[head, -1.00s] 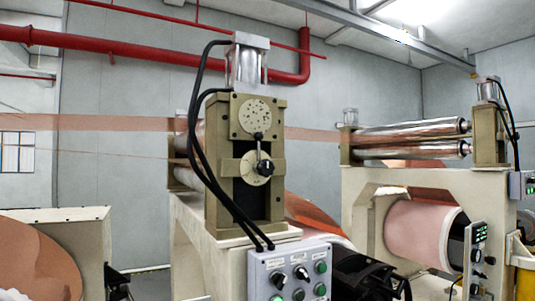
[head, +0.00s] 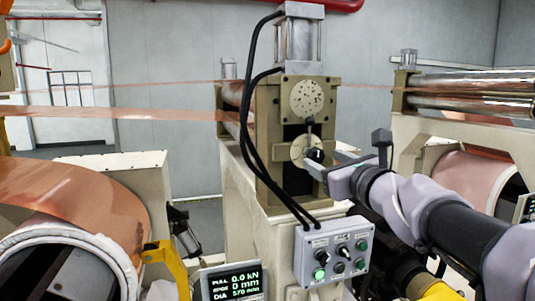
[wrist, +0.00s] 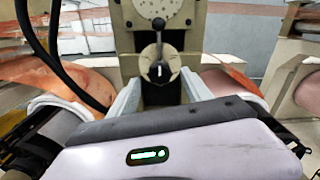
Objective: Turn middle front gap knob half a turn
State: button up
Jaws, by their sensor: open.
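The gap knob (head: 315,154) is black and sits on a pale round dial (head: 299,143) in the front of the tan roll stand. In the wrist view the knob (wrist: 159,71) is centred, and a dark lever with a ball end rises above it. My gripper (head: 318,166) comes in from the right in the head view, with its fingertips close to the dial. In the wrist view my open gripper (wrist: 160,74) has one finger on each side of the knob, with space between. I cannot tell whether the fingertips touch the dial.
A grey control box (head: 331,251) with knobs and green buttons hangs below the stand. Black hoses (head: 247,120) run down the stand's left side. A copper foil roll (head: 75,205) and a display (head: 232,283) are at the left. Another roller stand (head: 425,125) is at the right.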

aim_at(318, 157)
jog(key=x, duration=0.4)
jog(key=shift+w, duration=0.15)
jog(key=shift+c, duration=0.3)
grip_shut()
